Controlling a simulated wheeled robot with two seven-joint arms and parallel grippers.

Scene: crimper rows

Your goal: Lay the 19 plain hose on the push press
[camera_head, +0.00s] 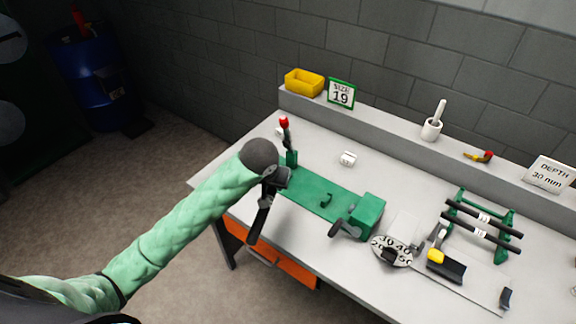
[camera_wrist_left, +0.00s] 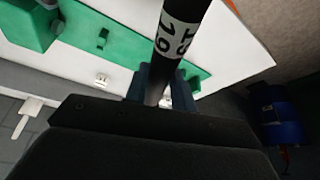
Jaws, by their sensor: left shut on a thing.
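A black hose (camera_wrist_left: 176,28) with a white band that reads 19 is between the fingers of my left gripper (camera_wrist_left: 162,88) in the left wrist view. In the head view my left gripper (camera_head: 274,184) is shut on this hose (camera_head: 257,222), which hangs down steeply near the table's front left edge. The green press (camera_head: 318,197) lies just right of the gripper, with a long flat bed, a small hook on it, a block at its right end and an upright red-tipped lever at its left end. The hose is apart from the bed. My right gripper is not in view.
A green rack (camera_head: 508,222) at the right holds black hoses. A numbered dial (camera_head: 391,251) and a yellow-and-black tool (camera_head: 444,264) stand before it.

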